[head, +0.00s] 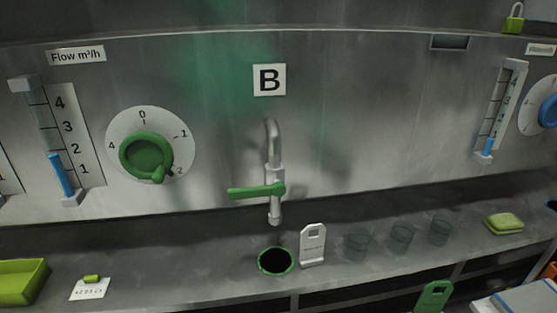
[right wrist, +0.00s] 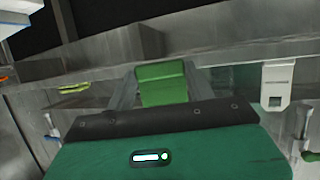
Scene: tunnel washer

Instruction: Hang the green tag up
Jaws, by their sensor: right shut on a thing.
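The green tag (head: 434,297) shows upright at the bottom of the head view, right of centre, with a slot near its top; its lower end is cut off by the frame. In the right wrist view a green piece (right wrist: 162,84), which looks like this tag, sits between the two grey fingers of my right gripper (right wrist: 160,92), which is shut on it. The tag is in front of the ledge, apart from the panel. My left gripper is not in view. I cannot make out a hook for the tag.
A tap with a green lever (head: 257,191) stands under the B sign (head: 269,80), above a green-rimmed hole (head: 275,261). A white tag (head: 313,245) stands beside the hole. Clear glasses (head: 401,239), a green sponge (head: 504,224) and a green tray (head: 22,281) are on the ledge.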

